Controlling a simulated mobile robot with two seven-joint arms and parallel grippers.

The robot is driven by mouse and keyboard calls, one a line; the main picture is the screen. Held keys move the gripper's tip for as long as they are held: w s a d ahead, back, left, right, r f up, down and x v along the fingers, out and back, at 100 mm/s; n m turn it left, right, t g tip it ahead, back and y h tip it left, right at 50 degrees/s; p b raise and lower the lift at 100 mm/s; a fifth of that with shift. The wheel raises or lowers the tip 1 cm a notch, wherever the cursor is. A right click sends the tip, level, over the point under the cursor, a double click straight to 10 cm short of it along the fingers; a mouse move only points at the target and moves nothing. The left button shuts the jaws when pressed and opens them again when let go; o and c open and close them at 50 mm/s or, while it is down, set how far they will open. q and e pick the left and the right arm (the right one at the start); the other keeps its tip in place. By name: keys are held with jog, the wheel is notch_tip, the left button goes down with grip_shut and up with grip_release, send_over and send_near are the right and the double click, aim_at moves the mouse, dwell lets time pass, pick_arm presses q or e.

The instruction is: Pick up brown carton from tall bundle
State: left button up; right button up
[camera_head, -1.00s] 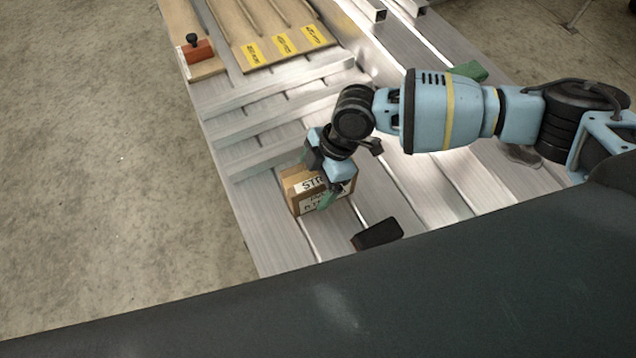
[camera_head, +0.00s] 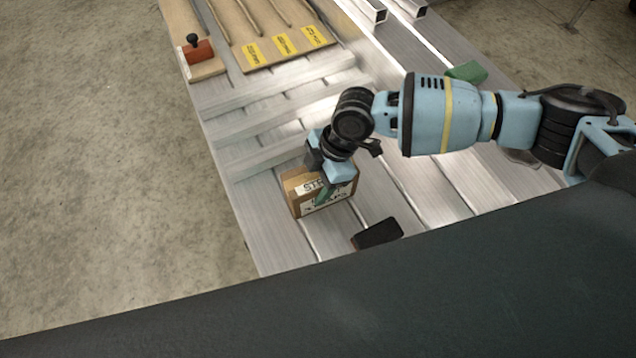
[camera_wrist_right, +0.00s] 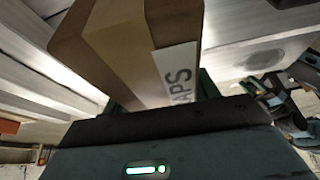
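The brown carton (camera_head: 294,199), with a white printed label, sits on the pale metal planks of the bundle, near its left edge. My right gripper (camera_head: 328,194) is right at the carton, with one green finger across its label face. In the right wrist view the carton (camera_wrist_right: 118,40) fills the space above the palm and its label is on the right. The green fingertips of my right gripper (camera_wrist_right: 160,98) stand wide apart on either side of it, partly hidden. Firm contact on both sides is not visible. My left gripper is not in view.
A black block (camera_head: 377,234) lies right of the carton. A green block (camera_head: 466,72) lies beyond my right arm. Metal bars (camera_head: 285,85) cross the planks behind. Wooden boards with yellow labels (camera_head: 283,46) and an orange tool (camera_head: 196,52) are at the back.

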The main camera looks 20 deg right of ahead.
jog(key=c, duration=0.5)
jog(key=shift+r, duration=0.1)
notch_tip(320, 180, up, 10)
jog(key=shift+r+p, duration=0.2)
jog(key=shift+p, duration=0.25)
